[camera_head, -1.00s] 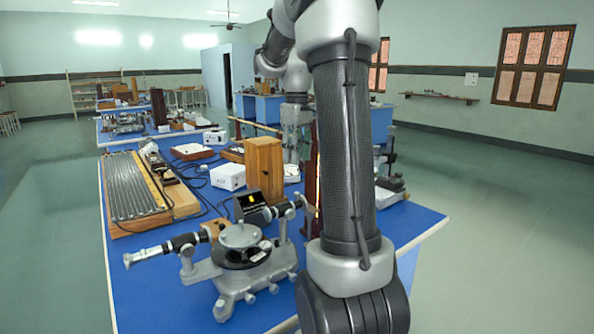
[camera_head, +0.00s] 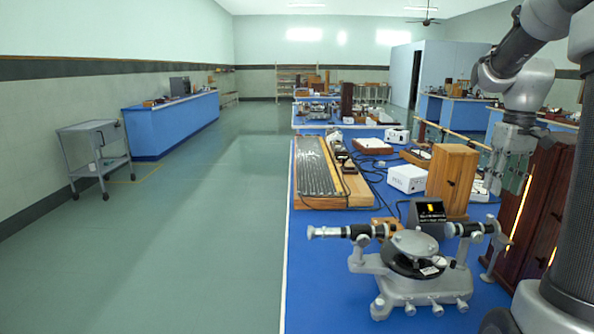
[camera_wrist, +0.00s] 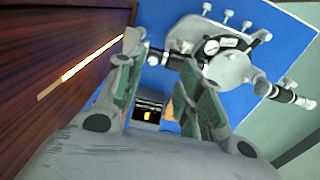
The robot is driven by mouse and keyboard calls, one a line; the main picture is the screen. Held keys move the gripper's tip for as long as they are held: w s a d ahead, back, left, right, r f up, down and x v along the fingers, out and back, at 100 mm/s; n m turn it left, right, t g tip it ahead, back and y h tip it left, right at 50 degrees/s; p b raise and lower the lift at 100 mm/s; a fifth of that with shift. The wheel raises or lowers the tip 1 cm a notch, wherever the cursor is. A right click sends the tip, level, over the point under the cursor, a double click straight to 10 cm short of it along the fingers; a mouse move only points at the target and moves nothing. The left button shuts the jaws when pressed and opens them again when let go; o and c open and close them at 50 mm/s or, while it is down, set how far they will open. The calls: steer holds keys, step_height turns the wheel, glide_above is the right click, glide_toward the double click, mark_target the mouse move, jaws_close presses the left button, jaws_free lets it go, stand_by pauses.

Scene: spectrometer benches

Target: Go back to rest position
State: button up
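My gripper (camera_head: 508,180) hangs at the right in the head view, fingers pointing down, beside a dark reddish wooden cabinet (camera_head: 540,215). In the wrist view my gripper (camera_wrist: 158,70) has its two greenish finger pads apart with nothing held between them. The grey spectrometer (camera_head: 415,262), with its two telescope tubes, stands on the blue bench (camera_head: 305,270) in front. It also shows beyond the fingers in the wrist view, where the cabinet's wooden side (camera_wrist: 60,50) is close on the left.
A light wooden box (camera_head: 452,178), a white box (camera_head: 408,178) and a small black display (camera_head: 427,215) crowd the bench near my gripper. A slatted board (camera_head: 318,170) lies at the left. The floor left of the bench is open, with a grey trolley (camera_head: 97,150) farther off.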

steer(key=s+a+t, duration=0.4)
steer(key=s+a, duration=1.2)
steer(key=s, duration=0.2)
steer(key=shift+a+r+n, duration=0.3)
steer(key=shift+a+r, duration=0.05)
